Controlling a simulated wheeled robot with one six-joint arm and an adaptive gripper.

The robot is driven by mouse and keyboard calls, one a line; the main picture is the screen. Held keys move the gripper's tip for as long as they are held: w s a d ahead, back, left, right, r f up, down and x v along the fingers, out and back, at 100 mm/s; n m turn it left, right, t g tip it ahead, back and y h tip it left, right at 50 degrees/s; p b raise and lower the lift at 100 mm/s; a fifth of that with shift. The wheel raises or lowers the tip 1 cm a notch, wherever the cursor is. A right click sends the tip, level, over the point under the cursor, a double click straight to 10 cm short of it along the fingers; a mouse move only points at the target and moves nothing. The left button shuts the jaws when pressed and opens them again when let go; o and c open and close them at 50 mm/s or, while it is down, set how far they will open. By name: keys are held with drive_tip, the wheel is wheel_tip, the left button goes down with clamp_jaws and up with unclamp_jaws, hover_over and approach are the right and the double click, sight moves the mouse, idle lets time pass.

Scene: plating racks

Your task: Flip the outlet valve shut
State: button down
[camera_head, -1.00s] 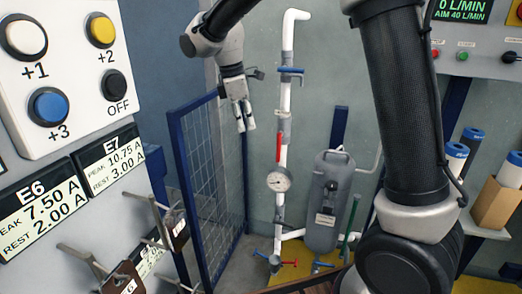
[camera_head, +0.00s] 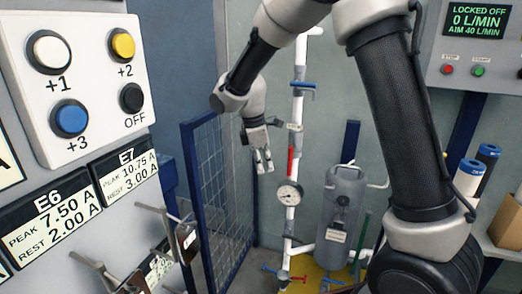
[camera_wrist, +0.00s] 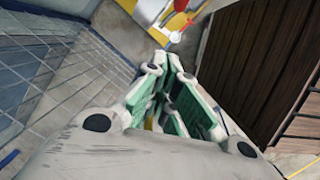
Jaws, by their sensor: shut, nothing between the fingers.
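A white standpipe (camera_head: 296,118) carries several valve handles. A blue handle (camera_head: 302,86) lies crosswise near the top, and a red lever (camera_head: 291,160) stands upright along the pipe above a round gauge (camera_head: 289,193). Red (camera_head: 298,279) and blue (camera_head: 271,268) handles sit low at its foot. A blue handle (camera_head: 332,282) is at the base of the grey tank (camera_head: 343,192). I see no label telling which is the outlet valve. My gripper (camera_head: 264,162) points down, empty, left of the red lever and apart from it in the picture. Its closed green-sided fingers show in the wrist view (camera_wrist: 177,65).
A blue-framed mesh panel (camera_head: 222,180) stands left of my gripper. A white button box (camera_head: 85,70) and E6 and E7 plates fill the left. A control panel (camera_head: 478,58) reads LOCKED OFF, 0 L/MIN, AIM 40 L/MIN. Yellow floor (camera_head: 312,270) lies under the tank.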

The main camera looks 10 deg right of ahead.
sight(289, 170)
drive_tip(key=shift+s+d, duration=0.2)
drive_tip(key=shift+d, duration=1.8)
drive_tip(key=shift+s+d+f+g+h, duration=0.25)
drive_tip(key=shift+g+h, duration=0.25)
drive_tip(key=shift+h, duration=0.3)
drive_tip(key=d+g+h, duration=0.1)
drive_tip(key=h, duration=0.1)
drive_tip(key=s+g+h, duration=0.1)
drive_tip(key=h, duration=0.1)
drive_tip(key=d+f+g+h, duration=0.1)
drive_tip(key=h, duration=0.1)
drive_tip(key=shift+s+d+n+g, duration=0.3)
drive_tip(key=shift+s+d+g, duration=0.05)
drive_tip(key=shift+g, duration=0.05)
drive_tip(key=d, duration=0.1)
drive_tip(key=s+r+h, duration=0.1)
drive_tip(key=d+g, duration=0.1)
drive_tip(key=shift+s+d+r+h, duration=0.25)
drive_tip(key=shift+s+d+h, duration=0.05)
drive_tip(key=shift+s+d, duration=0.1)
drive_tip(key=shift+r, duration=0.2)
